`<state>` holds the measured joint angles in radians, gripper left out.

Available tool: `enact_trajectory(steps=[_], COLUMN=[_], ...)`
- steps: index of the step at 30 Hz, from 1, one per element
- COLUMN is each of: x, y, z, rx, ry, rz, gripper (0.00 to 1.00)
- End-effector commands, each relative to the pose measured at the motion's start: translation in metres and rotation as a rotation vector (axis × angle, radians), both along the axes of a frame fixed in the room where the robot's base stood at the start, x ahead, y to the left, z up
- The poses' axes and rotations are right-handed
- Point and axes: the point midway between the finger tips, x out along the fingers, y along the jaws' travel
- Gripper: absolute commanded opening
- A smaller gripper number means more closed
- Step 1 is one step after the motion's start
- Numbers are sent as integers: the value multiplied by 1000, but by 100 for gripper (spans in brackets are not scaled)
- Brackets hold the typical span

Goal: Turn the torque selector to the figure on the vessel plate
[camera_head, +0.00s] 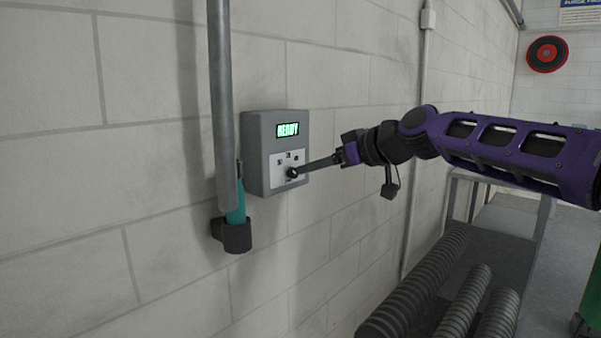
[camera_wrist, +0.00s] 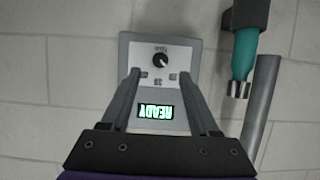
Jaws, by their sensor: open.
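A grey control box (camera_head: 258,150) is fixed to the block wall, with a green READY display (camera_head: 288,130) and a white dial plate below it. The torque selector, a small black knob (camera_wrist: 160,60), sits on that plate with small marks around it, too small to read. In the head view the knob (camera_head: 292,173) is at the tip of my gripper (camera_head: 305,168). Whether a fingertip touches the box face, I cannot tell. No vessel plate is readable here.
A vertical grey pipe (camera_head: 220,100) stands left of the box. A teal tool (camera_head: 237,200) sits in a dark holder (camera_head: 236,236) close to the box's lower left. Ribbed hoses (camera_head: 430,285) lie on a bench at lower right. A red reel (camera_head: 547,54) hangs on the far wall.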

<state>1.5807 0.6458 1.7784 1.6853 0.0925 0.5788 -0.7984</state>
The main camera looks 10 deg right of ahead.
Motion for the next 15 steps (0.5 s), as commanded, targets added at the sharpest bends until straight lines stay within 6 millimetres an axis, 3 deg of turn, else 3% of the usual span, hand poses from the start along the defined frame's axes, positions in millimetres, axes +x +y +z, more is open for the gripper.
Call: enact_trajectory(steps=[6, 15], x=[25, 40], y=[20, 29], z=[-13, -20], rx=[1, 1], ry=[-1, 0], rz=[3, 0], gripper=[62, 62])
